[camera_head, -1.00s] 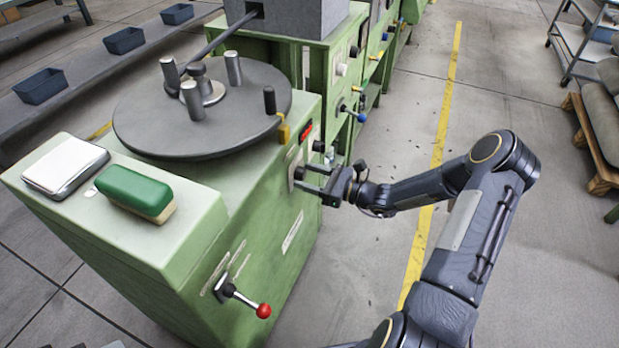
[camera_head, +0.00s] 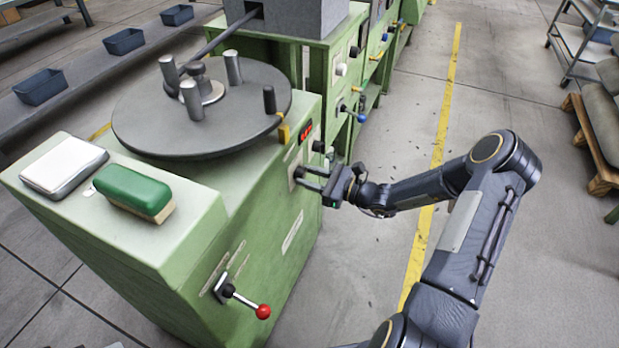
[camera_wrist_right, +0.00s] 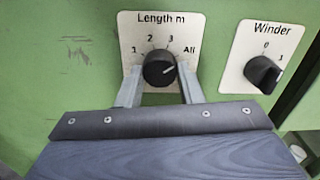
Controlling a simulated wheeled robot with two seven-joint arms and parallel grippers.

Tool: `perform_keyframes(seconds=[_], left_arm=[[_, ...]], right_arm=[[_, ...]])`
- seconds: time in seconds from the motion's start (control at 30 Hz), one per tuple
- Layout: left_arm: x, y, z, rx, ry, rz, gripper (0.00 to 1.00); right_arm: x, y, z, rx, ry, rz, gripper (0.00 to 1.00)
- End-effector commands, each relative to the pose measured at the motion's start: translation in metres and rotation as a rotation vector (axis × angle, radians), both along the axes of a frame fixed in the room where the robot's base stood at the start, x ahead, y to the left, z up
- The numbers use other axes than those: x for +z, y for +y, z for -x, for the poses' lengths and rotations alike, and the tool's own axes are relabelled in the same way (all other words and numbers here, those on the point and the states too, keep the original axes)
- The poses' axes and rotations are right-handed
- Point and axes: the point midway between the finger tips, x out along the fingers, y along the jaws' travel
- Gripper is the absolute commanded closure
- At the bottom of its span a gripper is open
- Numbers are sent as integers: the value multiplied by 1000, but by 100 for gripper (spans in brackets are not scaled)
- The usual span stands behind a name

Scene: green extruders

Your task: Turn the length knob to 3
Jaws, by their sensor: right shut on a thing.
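The black length knob (camera_wrist_right: 159,69) sits on a white plate (camera_wrist_right: 128,24) headed "Length m", with marks 1, 2, 3 and All. The white line on the knob points up and to the right, towards All, clockwise of the 3. My right gripper (camera_wrist_right: 159,82) is shut on this knob, one finger on each side. In the head view my right gripper (camera_head: 311,178) reaches the side of the green machine (camera_head: 255,235) from the right, and its fingers hide most of the knob there. My left gripper is not in view.
A second black knob, labelled Winder (camera_wrist_right: 262,74), is right of the length plate. A red display (camera_head: 305,131) is above my gripper. A red-tipped lever (camera_head: 262,311) sticks out lower on the machine. The floor by the yellow line (camera_head: 440,140) is clear.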

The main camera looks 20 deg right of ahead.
Motion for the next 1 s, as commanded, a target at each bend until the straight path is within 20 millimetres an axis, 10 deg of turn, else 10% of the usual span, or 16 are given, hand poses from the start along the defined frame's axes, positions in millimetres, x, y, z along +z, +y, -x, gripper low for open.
perform_keyframes(seconds=[1.0], left_arm=[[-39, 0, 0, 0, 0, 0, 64]], right_arm=[[-1, -1, 0, 0, -380, 430, 90]])
